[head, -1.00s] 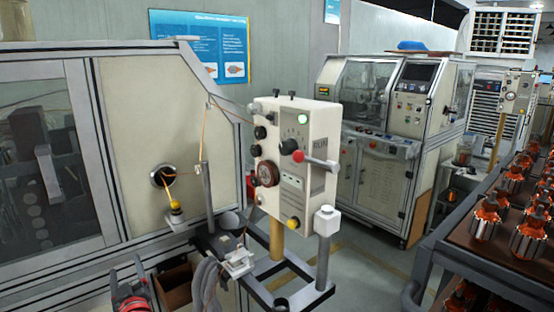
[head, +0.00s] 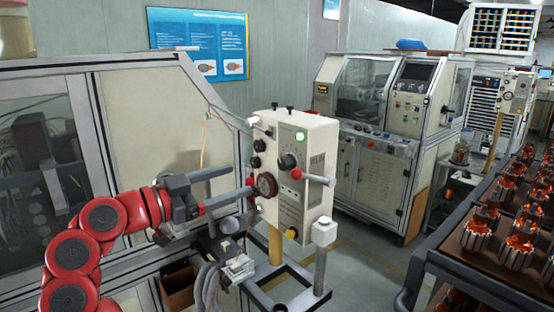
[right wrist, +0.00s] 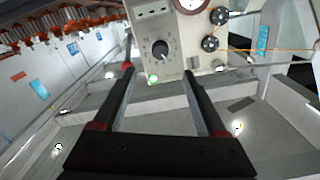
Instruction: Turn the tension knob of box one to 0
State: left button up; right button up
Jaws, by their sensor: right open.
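Box one (head: 310,205) is a cream control box on a post. Its tension knob (head: 288,160) is round and black, on the face below and left of a lit green lamp (head: 300,136). In the right wrist view the knob (right wrist: 160,49) has a pale pointer mark and a surrounding scale, too small to read. My right gripper (head: 243,179) comes in from the left in the head view, beside the box. In the right wrist view its two long fingers (right wrist: 158,70) are apart and empty, with the knob beyond the gap between their tips. My left gripper is not in view.
A brown wheel (head: 267,185) and black pulleys (right wrist: 210,43) sit on the box's side. A post (head: 324,232) stands in front. A rack (head: 480,265) of copper-wound armatures is at the right.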

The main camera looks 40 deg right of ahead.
aim_at(281, 165)
jog(key=d+p, duration=0.1)
jog(key=d, duration=0.2)
jog(key=d+p, duration=0.1)
jog(key=d, duration=0.3)
jog(key=w+d+p, duration=0.1)
jog(key=d+p, duration=0.1)
jog(key=d, duration=0.2)
jog(key=shift+r, duration=0.15)
jog(key=shift+d, duration=0.6)
